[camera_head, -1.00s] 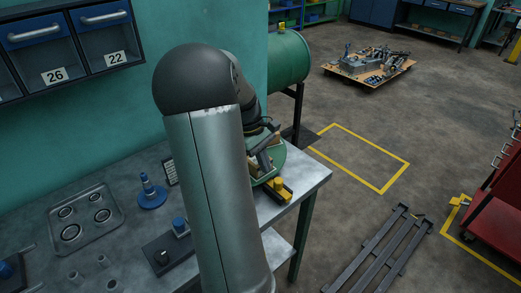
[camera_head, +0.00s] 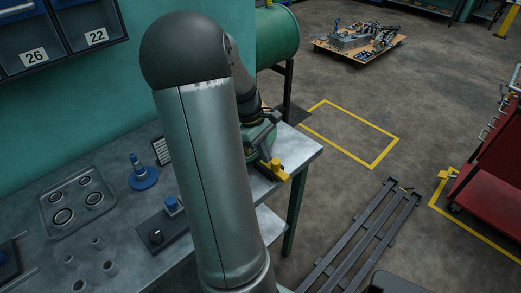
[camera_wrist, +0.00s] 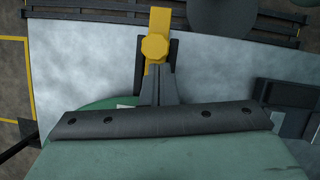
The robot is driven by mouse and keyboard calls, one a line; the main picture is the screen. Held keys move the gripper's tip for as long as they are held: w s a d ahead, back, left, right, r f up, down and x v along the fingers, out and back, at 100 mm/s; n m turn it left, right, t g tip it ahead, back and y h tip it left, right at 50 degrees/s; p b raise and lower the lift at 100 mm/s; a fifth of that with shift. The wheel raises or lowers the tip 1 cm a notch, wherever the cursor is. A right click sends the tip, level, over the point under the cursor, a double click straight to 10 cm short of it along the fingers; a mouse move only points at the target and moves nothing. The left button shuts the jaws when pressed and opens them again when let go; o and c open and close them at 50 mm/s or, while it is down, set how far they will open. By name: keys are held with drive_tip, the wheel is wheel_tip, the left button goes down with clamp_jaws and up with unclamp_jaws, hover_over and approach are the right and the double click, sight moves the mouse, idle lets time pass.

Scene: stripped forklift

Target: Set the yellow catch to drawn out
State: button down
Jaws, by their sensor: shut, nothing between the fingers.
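The yellow catch (camera_wrist: 156,44) is a bar with a rounded knob, seen between dark side pieces near the bench edge in the wrist view. In the head view the catch (camera_head: 279,170) shows at the bench's right corner. My gripper (camera_wrist: 157,72) is shut and empty, its grey fingers pointing toward the knob. Their tips lie close to the knob in the picture; I cannot tell whether they touch it. In the head view my gripper (camera_head: 272,157) is just above the catch and partly hidden by my arm.
The grey workbench (camera_head: 110,175) carries a metal tray with rings (camera_head: 78,207), a blue-based part (camera_head: 142,176) and a dark block with a knob (camera_head: 160,233). A red cart (camera_head: 490,165) is at the right.

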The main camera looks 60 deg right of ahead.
drive_tip(key=shift+s, duration=0.15)
drive_tip(key=p+v, duration=0.7)
drive_tip(key=v, duration=0.3)
drive_tip(key=shift+p, duration=0.35)
